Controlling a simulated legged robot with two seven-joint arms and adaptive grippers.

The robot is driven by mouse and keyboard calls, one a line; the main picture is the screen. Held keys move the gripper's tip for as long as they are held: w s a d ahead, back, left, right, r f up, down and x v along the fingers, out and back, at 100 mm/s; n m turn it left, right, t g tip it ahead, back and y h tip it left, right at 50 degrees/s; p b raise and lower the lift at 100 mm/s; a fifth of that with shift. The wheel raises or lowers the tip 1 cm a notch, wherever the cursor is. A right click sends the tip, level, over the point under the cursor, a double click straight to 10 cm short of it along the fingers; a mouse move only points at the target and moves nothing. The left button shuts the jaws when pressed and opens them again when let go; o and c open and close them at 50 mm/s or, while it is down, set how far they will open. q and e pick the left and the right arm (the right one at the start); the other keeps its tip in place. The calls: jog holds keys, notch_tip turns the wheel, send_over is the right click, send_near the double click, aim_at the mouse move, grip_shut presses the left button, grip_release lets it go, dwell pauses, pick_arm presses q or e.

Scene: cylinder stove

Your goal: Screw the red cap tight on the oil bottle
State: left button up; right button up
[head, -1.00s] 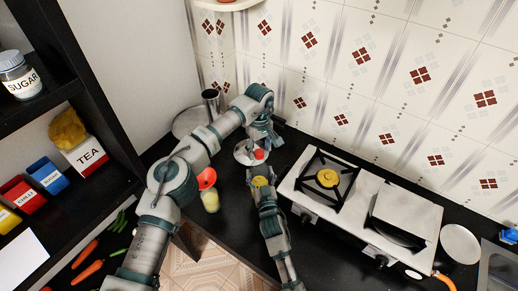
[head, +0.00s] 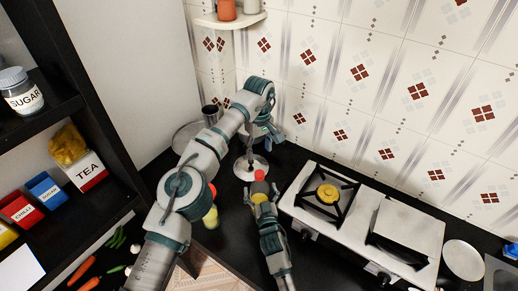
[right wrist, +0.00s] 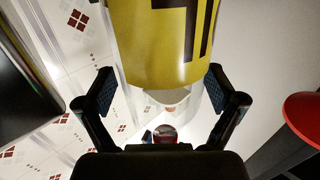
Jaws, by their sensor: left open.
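The oil bottle (head: 259,187) is yellow, and its label with black lettering fills the top of the right wrist view (right wrist: 165,45). The red cap (head: 260,175) shows at the bottle's far end in the head view; I cannot tell whether it is seated or tight.
The stove (head: 300,205) stands to the right of the bottle. A white round dish (head: 243,170) lies behind the cap. Another bottle (head: 210,217) stands left, partly behind my left arm. A shelf (head: 110,140) with jars and boxes bounds the left.

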dwell(0.3)
jog(key=s+d, duration=0.2)
jog(key=s, duration=0.9)
jog(key=shift+s+d, duration=0.2)
jog(key=shift+s, duration=0.15)
